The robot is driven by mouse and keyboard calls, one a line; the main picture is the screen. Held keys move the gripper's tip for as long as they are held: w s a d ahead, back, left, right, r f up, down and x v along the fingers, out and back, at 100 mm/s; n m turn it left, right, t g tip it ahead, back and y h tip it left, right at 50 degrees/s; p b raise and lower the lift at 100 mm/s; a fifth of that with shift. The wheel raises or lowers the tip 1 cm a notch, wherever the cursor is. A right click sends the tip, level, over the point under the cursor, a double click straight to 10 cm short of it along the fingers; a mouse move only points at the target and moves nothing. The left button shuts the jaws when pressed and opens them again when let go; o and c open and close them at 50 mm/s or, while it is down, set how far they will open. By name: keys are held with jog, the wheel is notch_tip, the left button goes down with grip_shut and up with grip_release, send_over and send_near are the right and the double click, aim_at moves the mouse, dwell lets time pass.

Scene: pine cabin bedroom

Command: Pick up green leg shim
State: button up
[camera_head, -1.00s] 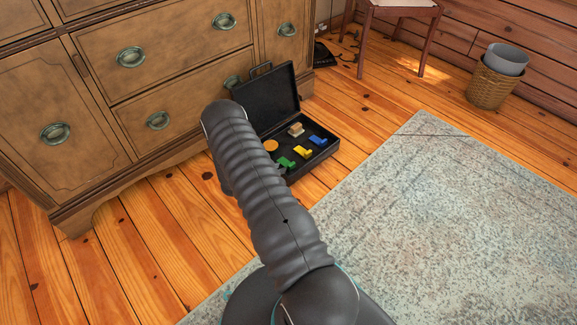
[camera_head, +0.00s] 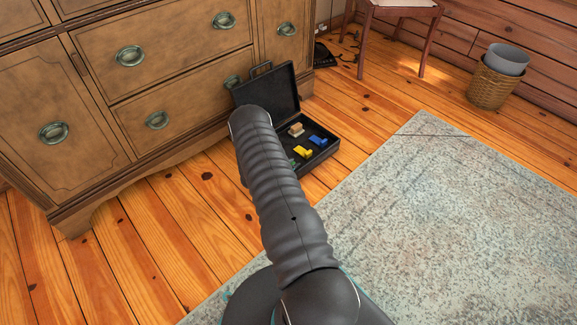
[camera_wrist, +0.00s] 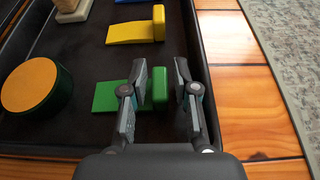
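The green leg shim (camera_wrist: 107,96) lies in the black case in the wrist view, its flat wedge to the left and its thick raised end to the right. My gripper (camera_wrist: 160,68) is open, with one finger on each side of the thick end; the left finger crosses in front of the wedge. There are visible gaps beside the thick end, so the fingers do not look closed on it. In the head view my arm hides most of the green shim and my gripper.
The open black case (camera_head: 325,153) stands on the plank floor beside the wooden dresser (camera_head: 180,60). It also holds a yellow shim (camera_wrist: 133,31), a blue shim (camera_head: 317,140), a round orange-topped green piece (camera_wrist: 38,88) and a tan object (camera_head: 296,130). A rug (camera_head: 440,220) lies to the right.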

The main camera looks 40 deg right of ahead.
grip_shut()
jog(key=shift+r, duration=0.1)
